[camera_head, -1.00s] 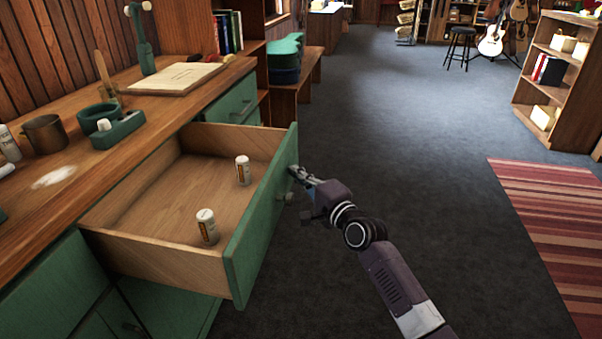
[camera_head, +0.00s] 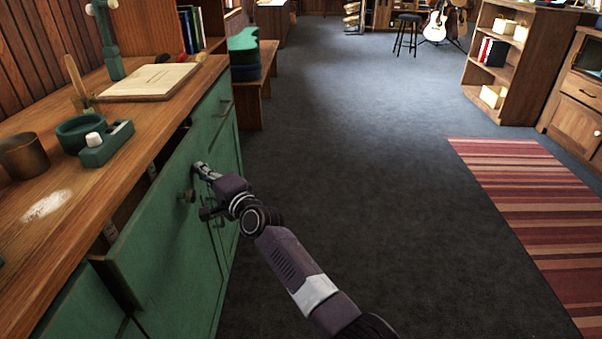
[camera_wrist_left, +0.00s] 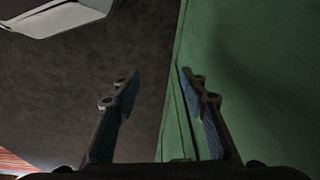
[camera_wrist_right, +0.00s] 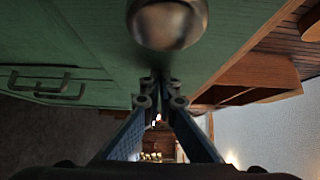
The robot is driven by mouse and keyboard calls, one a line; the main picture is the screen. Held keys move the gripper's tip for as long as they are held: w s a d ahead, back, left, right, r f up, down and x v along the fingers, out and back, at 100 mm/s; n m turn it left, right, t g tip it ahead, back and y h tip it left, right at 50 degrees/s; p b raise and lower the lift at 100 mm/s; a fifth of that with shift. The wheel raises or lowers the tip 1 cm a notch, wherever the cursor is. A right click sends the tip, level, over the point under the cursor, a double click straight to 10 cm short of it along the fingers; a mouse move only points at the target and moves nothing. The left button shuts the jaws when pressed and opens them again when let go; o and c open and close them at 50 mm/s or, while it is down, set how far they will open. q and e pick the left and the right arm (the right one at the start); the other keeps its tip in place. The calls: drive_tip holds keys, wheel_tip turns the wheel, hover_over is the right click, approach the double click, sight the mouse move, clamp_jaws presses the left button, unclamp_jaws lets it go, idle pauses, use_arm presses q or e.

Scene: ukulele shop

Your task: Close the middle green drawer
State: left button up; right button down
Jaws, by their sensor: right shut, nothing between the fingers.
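The green drawer front (camera_head: 165,225) stands slightly out from the counter in the head view. In the right wrist view the shut fingers (camera_wrist_right: 160,90) are close to the green front, and a knob (camera_wrist_right: 167,22) shows large. My left gripper (camera_wrist_left: 159,80) is open and empty beside a green surface, outside the head view.
The wooden counter (camera_head: 45,245) holds a mug (camera_head: 22,156), a green bowl (camera_head: 80,133) and a board (camera_head: 148,82). A bench (camera_head: 250,100) stands beyond the cabinet. Open dark floor (camera_head: 340,150) lies right, with a striped rug (camera_head: 530,210) further over.

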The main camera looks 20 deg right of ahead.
sight(190, 172)
drive_tip(key=a, duration=0.1)
drive_tip(key=w+a, duration=0.1)
drive_tip(key=a, duration=0.1)
drive_tip(key=shift+w+a+b, duration=0.1)
drive_tip(key=shift+a+b, duration=0.1)
drive_tip(key=shift+b, duration=0.1)
use_arm(q)
drive_tip(key=r, duration=0.2)
drive_tip(key=shift+w+a+r, duration=0.1)
drive_tip(key=shift+a+r, duration=0.15)
drive_tip(key=shift+r, duration=0.15)
use_arm(e)
drive_tip(key=shift+a+r, duration=0.1)
drive_tip(key=shift+a, duration=0.1)
